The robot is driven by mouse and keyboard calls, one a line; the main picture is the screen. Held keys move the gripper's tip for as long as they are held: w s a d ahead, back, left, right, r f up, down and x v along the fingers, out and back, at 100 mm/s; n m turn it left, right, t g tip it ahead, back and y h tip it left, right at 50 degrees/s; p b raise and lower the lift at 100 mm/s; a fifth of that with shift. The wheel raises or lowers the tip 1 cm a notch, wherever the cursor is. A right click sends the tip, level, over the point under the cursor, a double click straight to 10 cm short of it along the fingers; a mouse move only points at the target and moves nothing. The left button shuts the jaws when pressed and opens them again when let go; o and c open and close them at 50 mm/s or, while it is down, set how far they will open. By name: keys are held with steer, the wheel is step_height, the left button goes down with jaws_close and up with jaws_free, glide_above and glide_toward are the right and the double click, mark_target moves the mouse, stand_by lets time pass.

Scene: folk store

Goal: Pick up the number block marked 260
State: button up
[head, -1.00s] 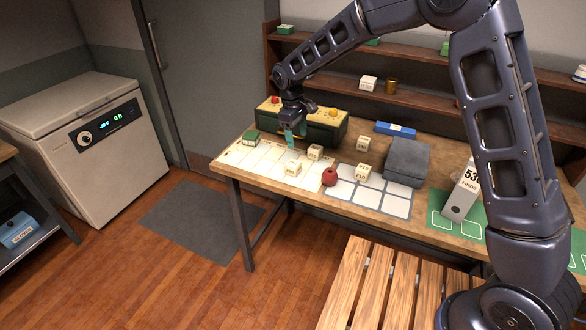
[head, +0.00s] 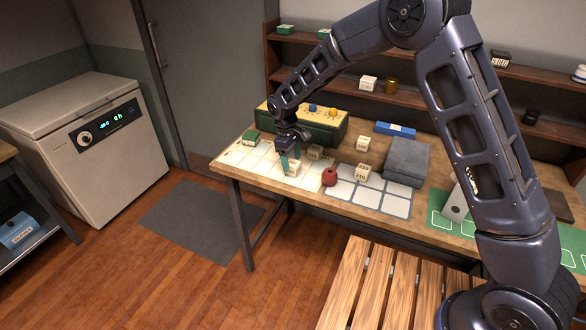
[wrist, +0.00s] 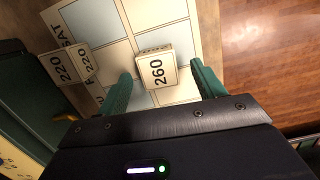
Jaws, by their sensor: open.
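The cream block marked 260 (wrist: 157,68) sits on the white grid sheet in the wrist view, its number facing up towards the camera. In the head view the block (head: 294,169) is partly hidden by my gripper. My gripper (wrist: 160,76) is open, with one green finger on each side of the block in the picture. In the head view my gripper (head: 288,162) is low over the block at the table's front left. I cannot tell whether the fingers touch it.
A red round object (head: 329,178) and another cream block (head: 362,173) are to the right. A green and yellow box (head: 330,127) stands behind, a grey box (head: 406,160) further right.

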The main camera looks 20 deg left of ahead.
mark_target(293, 162)
steer(key=f, duration=0.3)
steer(key=shift+d+f, duration=0.15)
steer(key=shift+d, duration=0.1)
steer(key=c, duration=1.1)
steer(key=shift+o, duration=0.2)
